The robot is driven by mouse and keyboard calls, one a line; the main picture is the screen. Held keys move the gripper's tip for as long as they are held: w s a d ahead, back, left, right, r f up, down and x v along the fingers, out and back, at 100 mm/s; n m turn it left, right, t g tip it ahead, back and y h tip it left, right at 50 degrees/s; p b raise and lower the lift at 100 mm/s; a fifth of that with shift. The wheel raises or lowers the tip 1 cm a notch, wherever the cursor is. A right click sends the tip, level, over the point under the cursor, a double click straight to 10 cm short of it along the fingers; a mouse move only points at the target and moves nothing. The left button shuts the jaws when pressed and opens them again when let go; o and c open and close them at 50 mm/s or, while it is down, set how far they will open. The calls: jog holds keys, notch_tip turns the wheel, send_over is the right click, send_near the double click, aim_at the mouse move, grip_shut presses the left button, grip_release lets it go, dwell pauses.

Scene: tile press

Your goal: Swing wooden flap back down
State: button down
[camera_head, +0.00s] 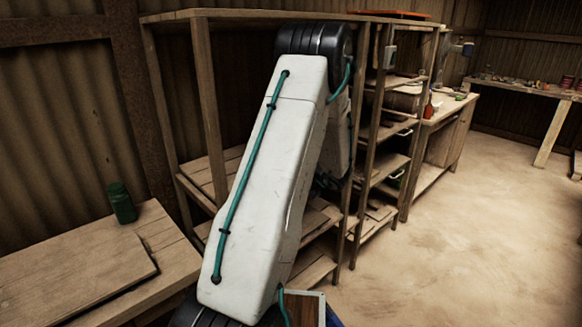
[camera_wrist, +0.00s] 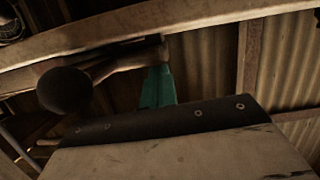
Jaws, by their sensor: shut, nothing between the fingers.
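I cannot pick out the wooden flap for certain. In the wrist view, a dark round knob (camera_wrist: 65,90) stands at the near end of a short wooden piece (camera_wrist: 128,62), under a long wooden beam (camera_wrist: 190,15); I cannot tell if this piece is the flap. My gripper (camera_wrist: 157,88) shows there as a teal finger part beyond a pale, bolted housing. It is shut and empty, close to the wooden piece; I cannot tell if they touch. In the head view my arm hides my gripper and part of the shelving.
Wooden shelving (camera_head: 205,90) stands behind my arm. A low wooden table (camera_head: 175,245) at left bears a green jar (camera_head: 121,203) and a flat board (camera_head: 75,272). A workbench (camera_head: 520,88) stands far right. The floor (camera_head: 470,250) at right is clear.

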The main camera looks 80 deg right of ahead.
notch_tip(320, 180, up, 4)
jog(key=shift+r, duration=0.15)
jog(key=v, duration=1)
